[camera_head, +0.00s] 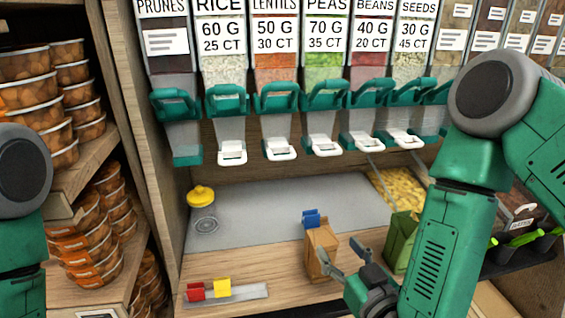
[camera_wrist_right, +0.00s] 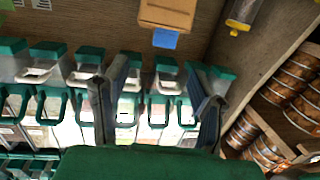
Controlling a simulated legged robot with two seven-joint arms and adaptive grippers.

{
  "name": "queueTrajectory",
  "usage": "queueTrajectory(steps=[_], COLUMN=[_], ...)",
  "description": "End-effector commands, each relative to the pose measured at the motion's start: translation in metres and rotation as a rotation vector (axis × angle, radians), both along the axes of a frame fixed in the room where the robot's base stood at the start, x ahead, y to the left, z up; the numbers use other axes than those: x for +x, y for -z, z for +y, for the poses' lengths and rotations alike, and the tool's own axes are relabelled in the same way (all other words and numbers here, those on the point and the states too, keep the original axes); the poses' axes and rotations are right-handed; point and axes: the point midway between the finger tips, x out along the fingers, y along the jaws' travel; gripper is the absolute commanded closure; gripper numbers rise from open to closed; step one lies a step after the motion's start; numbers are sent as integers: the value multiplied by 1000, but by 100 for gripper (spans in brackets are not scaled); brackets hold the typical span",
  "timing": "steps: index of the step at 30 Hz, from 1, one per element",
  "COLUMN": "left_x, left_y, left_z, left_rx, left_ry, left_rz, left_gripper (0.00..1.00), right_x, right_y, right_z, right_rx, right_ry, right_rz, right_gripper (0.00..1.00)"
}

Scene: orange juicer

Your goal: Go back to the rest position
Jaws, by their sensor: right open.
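My right arm (camera_head: 445,240) comes in from the right, and its gripper (camera_head: 343,256) is open with nothing between the fingers. In the head view the gripper appears close to the right side of a brown paper bag (camera_head: 319,250) with a blue clip (camera_head: 312,219) on top. The right wrist view shows the two spread fingers (camera_wrist_right: 158,85). There the bag (camera_wrist_right: 170,12) and its clip (camera_wrist_right: 165,40) are beyond them, apart from the fingers. My left arm (camera_head: 22,200) shows at the left edge; its gripper is out of view.
Dispensers (camera_head: 275,110) with green handles hang above the counter (camera_head: 260,205). A yellow-topped item (camera_head: 201,195) stands at the back left. A red clip (camera_head: 195,291) and a yellow clip (camera_head: 222,287) sit at the front. A green bag (camera_head: 400,238) is beside my right arm. Shelves of tubs (camera_head: 95,215) stand left.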

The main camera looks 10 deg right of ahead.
Motion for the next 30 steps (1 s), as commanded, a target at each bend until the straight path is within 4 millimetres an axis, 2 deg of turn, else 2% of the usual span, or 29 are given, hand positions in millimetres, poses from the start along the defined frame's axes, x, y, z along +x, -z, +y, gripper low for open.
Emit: queueTrajectory(steps=[2,5,8,9,13,15,18,21,23,30], left_x=[0,0,0,0,-1,-1,-1,-1,-1,-1], left_y=[0,0,0,0,0,0,0,0,0,0], left_z=[0,0,0,0,0,0,0,0,0,0], left_rx=[0,0,0,0,0,0,0,0,0,0], left_ry=[0,0,0,0,0,0,0,0,0,0], left_rz=[0,1,1,1,1,1,1,1,1,1], left_gripper=[100,100,100,100,100,100,100,100,100,100], right_x=[-7,-28,-68,-87,-154,-187,-223,-243,-249,-249], right_y=[21,69,128,149,199,213,223,226,226,226], right_z=[1,-3,-16,-25,-57,-74,-93,-103,-105,-105], right_rx=[-14,-40,-73,-85,-121,-138,-156,-167,-169,-169], right_ry=[-21,-59,-78,-74,-30,7,58,91,102,102], right_rz=[82,284,560,673,1014,1164,1319,1407,1430,1430], right_gripper=[48,48,48,48,48,48,48,48,48,48])
